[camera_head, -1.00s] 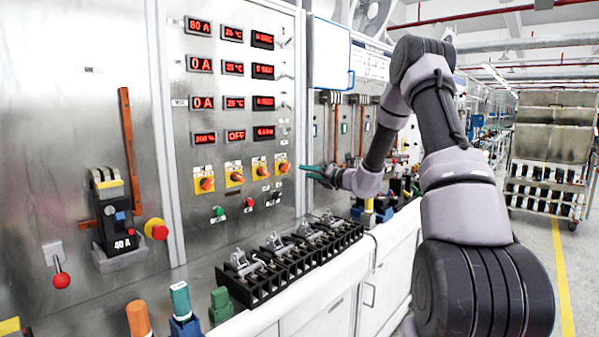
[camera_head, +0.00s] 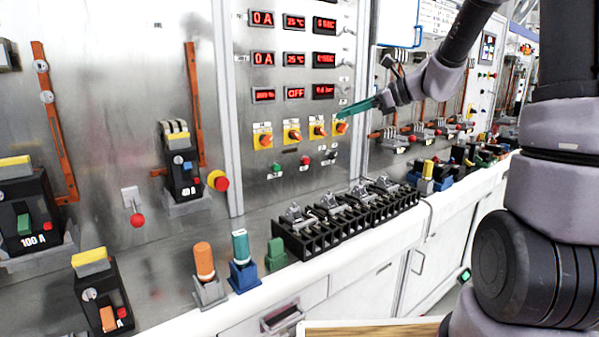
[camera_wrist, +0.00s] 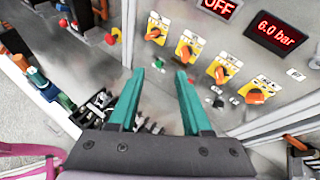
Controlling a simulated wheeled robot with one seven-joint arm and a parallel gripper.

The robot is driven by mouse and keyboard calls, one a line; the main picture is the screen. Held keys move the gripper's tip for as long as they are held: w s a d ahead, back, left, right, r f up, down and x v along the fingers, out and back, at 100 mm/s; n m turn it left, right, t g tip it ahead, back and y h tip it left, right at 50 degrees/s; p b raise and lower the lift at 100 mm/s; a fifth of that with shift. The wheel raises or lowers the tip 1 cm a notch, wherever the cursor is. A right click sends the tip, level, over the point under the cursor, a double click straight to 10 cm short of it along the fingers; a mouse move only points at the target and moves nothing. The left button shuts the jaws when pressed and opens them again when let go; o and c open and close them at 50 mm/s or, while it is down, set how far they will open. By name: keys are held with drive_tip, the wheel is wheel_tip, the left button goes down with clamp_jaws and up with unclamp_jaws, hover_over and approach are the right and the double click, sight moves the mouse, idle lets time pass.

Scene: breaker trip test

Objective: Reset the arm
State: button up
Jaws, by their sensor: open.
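My gripper (camera_head: 362,107) has teal fingers and shows at the right end of the row of orange rotary knobs in the head view. In the wrist view my gripper (camera_wrist: 156,80) is open, with its two fingers apart and nothing between them. The orange knobs on yellow plates (camera_wrist: 188,50) lie beyond the fingertips on the metal panel. The arm bends down from the upper right of the head view. The right-hand orange knob (camera_head: 341,127) is close to the fingers in the picture; I cannot tell whether they touch.
Black terminal blocks (camera_head: 346,222) line the bench below the panel. Breakers stand at left, including the 40 A one (camera_head: 183,172) and the 100 A one (camera_head: 30,215). A red-tipped lever (camera_head: 136,218) and a red mushroom button (camera_head: 219,181) stick out. Red displays (camera_head: 263,60) fill the panel.

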drive_tip(key=s+d+r+n+h, duration=0.1)
drive_tip(key=s+d+n+h, duration=0.2)
drive_tip(key=s+n, duration=0.3)
drive_tip(key=s+d+r+n+h, duration=0.1)
drive_tip(key=s+d+n+h, duration=0.2)
drive_tip(key=s+n, duration=0.3)
drive_tip(key=s+d+r+n+t+h, duration=0.1)
drive_tip(key=s+d+n+h, duration=0.3)
drive_tip(key=s, duration=1)
drive_tip(key=shift+d+r+n, duration=0.15)
drive_tip(key=shift+d+n, duration=0.05)
drive_tip(key=shift+n, duration=0.7)
